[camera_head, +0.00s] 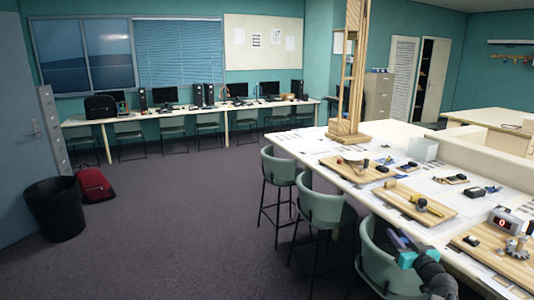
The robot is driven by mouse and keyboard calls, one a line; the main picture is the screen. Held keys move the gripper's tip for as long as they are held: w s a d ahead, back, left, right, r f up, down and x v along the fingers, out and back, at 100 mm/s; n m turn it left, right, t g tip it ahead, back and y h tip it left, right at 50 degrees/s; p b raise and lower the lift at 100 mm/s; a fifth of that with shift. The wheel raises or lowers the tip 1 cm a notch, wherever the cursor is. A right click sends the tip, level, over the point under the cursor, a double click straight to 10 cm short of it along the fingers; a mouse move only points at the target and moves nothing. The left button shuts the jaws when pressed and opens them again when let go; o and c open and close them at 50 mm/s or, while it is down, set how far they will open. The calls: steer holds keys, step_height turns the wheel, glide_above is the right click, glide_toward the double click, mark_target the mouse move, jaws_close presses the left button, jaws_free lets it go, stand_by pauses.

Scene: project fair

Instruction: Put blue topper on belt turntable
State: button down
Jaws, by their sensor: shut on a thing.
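My gripper (404,247) is at the lower right, beside the near edge of the long table and above a green chair. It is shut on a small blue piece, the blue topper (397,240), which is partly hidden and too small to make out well. On the table are several wooden project boards. A middle board (402,198) carries a yellow part, and the nearest board (488,252) carries gears.
The long white table (340,178) also holds a wooden tower (349,70), a white box (423,148) and a red-digit display (505,220). Green chairs (324,210) line its near side. A black bin (55,208) and red bag (94,184) stand left. The middle floor is clear.

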steer(key=s+a+f+n+g+y, duration=0.1)
steer(key=s+a+n+g+y, duration=0.1)
steer(key=a, duration=0.9)
steer(key=s+a+f+n+g+y, duration=0.1)
steer(key=s+a+n+g+y, duration=0.2)
steer(key=a, duration=0.8)
steer(key=s+a+f+n+g+y, duration=0.1)
steer(key=s+a+n+g+y, duration=0.1)
steer(key=a+n+y, duration=0.3)
steer(key=s+a+y, duration=0.1)
steer(key=a+y, duration=0.2)
steer(key=a, duration=0.3)
steer(key=shift+s+a+n+y, duration=0.15)
steer(key=shift+a+n+y, duration=0.1)
steer(key=shift+n+y, duration=0.15)
steer(key=shift+f, duration=0.1)
steer(key=shift+f, duration=0.35)
